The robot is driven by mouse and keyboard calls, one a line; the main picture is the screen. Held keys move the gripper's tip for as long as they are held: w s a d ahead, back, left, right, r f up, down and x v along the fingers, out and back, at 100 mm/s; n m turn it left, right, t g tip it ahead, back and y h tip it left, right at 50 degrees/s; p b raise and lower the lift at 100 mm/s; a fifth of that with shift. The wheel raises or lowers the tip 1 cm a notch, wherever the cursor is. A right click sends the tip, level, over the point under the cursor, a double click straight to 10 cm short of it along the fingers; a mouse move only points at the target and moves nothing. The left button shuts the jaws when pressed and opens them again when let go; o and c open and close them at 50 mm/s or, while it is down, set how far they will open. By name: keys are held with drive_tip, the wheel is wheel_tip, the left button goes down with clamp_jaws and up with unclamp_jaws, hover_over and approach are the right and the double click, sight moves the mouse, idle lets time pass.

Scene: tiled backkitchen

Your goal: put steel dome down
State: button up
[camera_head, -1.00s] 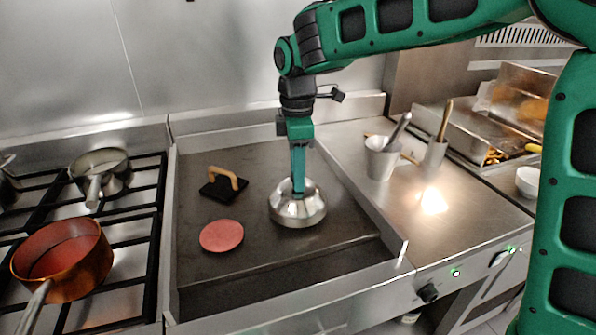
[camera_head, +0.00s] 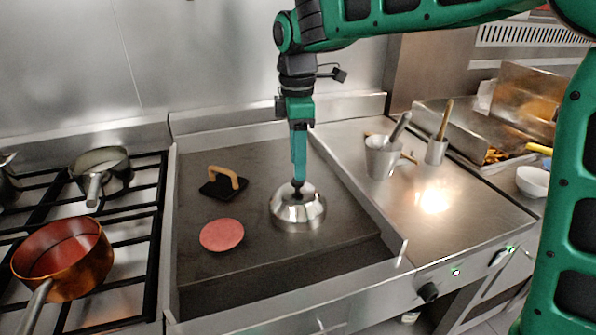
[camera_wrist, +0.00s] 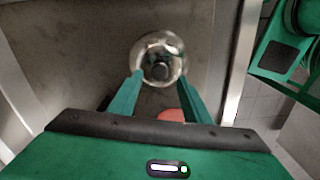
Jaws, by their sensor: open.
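The steel dome (camera_head: 298,210) rests upright on the dark griddle plate (camera_head: 255,262), its black knob on top. In the wrist view the dome (camera_wrist: 160,48) lies just beyond the fingertips. My gripper (camera_head: 299,181) points down just above the knob, with its fingers apart in the wrist view (camera_wrist: 163,82). It is open and holds nothing. Whether a fingertip still touches the knob I cannot tell.
A pink round patty (camera_head: 221,235) lies left of the dome. Behind it is a black press (camera_head: 223,187) with a wooden handle. A copper pan (camera_head: 62,262) stands on the burner grates at left. Steel containers (camera_head: 381,157) with utensils stand on the right counter.

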wheel_tip(320, 180, up, 9)
idle(0.3)
drive_tip(key=s+d+f+m, duration=0.2)
drive_tip(key=s+d+m, duration=0.15)
drive_tip(key=d, duration=0.55)
drive_tip(key=s+d+f+m, duration=0.2)
drive_tip(key=d+m, duration=0.3)
drive_tip(key=d, duration=0.3)
drive_tip(key=s+d+f+m, duration=0.2)
drive_tip(key=s+d+m, duration=0.15)
drive_tip(key=d, duration=0.55)
drive_tip(key=s+d+f+m, duration=0.5)
drive_tip(key=s+m, duration=0.1)
drive_tip(key=s, duration=0.4)
drive_tip(key=s+d+f+m, duration=0.6)
drive_tip(key=s+m, duration=0.1)
drive_tip(key=s, duration=0.2)
drive_tip(key=shift+s+d+f, duration=0.3)
drive_tip(key=shift+s, duration=0.05)
